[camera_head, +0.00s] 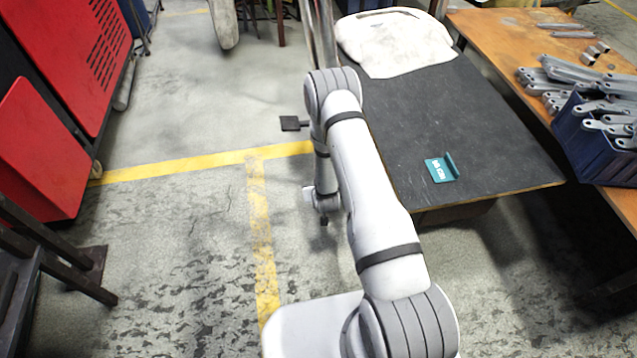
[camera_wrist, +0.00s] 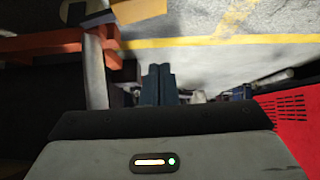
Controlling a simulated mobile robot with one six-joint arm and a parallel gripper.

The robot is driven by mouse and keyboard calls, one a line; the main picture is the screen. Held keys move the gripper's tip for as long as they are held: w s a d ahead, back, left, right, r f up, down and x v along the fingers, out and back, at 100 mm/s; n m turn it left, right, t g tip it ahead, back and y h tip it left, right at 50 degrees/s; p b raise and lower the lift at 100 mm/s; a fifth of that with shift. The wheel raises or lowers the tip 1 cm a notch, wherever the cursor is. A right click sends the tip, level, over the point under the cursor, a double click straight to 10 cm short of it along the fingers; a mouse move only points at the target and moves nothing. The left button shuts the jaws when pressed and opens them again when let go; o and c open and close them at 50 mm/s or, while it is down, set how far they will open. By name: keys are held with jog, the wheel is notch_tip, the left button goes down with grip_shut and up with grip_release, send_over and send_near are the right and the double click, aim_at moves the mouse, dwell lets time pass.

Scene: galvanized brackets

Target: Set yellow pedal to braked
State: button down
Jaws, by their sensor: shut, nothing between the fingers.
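A flat yellow plate, which looks like the yellow pedal (camera_wrist: 139,10), shows at the top edge of the wrist view, partly cut off. I cannot tell its setting or tilt. I cannot make out a yellow pedal in the head view. My gripper (camera_wrist: 160,84) has its two dark fingers together, with nothing between them. In the wrist view the fingertips are below the yellow plate and apart from it in the picture. In the head view my gripper (camera_head: 323,219) hangs low, left of the dark-topped table, partly hidden by my arm.
The dark-topped table (camera_head: 490,140) carries a teal sign (camera_head: 440,169) and a pale sack (camera_head: 395,35). A small black plate (camera_head: 290,123) sits beside its left side. A blue bin (camera_head: 590,150) of brackets is at right, red cabinets (camera_head: 70,50) at left.

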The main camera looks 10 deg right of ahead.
jog(key=shift+v, duration=1.4)
jog(key=shift+a, duration=0.15)
